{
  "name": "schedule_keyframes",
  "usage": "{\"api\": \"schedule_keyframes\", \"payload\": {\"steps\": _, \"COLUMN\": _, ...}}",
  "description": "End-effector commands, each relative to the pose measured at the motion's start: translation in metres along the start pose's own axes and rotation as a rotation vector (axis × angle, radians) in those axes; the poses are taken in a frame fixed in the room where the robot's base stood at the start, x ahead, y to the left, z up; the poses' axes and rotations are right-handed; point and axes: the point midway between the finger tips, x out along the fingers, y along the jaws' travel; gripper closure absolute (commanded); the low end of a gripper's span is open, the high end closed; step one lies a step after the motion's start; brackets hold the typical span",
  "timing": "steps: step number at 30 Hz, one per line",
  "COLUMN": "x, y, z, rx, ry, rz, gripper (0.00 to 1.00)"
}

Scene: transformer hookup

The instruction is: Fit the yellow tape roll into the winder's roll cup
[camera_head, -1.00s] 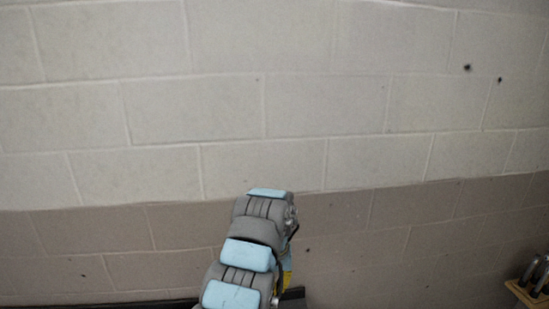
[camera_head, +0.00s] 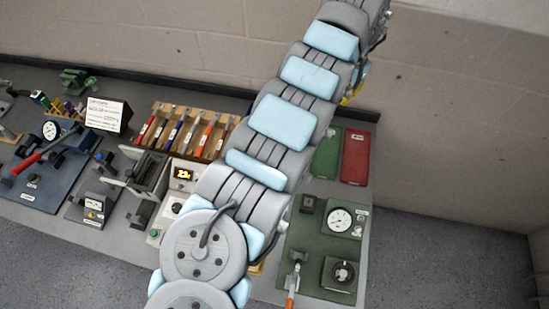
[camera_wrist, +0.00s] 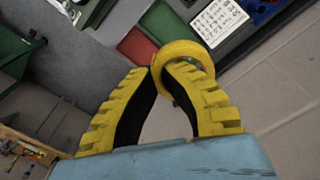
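The yellow tape roll (camera_wrist: 183,47) is a ring at the fingertips of my gripper (camera_wrist: 161,71) in the wrist view. The two yellow ribbed fingers come together on the roll's near rim, and the roll is held above the floor and bench edge. In the head view my arm reaches up to the back right; only a sliver of yellow shows beside it, and the fingertips are hidden. I cannot tell for certain which bench device is the winder, and no roll cup can be made out; my arm covers part of the bench.
The bench carries a blue base with a dial and red handle (camera_head: 30,163), a wooden rack of tools (camera_head: 185,128), a box with a lit display (camera_head: 184,175), a green mat with a gauge (camera_head: 318,235), and a red tray (camera_head: 355,157). The wall stands close behind.

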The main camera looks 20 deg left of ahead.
Motion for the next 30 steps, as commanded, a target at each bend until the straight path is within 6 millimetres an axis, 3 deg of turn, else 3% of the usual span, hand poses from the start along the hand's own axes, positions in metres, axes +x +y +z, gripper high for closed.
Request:
{"api": "schedule_keyframes", "payload": {"steps": 1, "x": 0.020, "y": -0.007, "z": 0.003, "rx": 0.055, "ry": 0.000, "rz": -0.001, "gripper": 1.00}}
{"api": "schedule_keyframes", "payload": {"steps": 30, "x": 0.196, "y": -0.118, "z": 0.061, "rx": 1.246, "ry": -0.001, "rz": 0.001, "gripper": 1.00}}
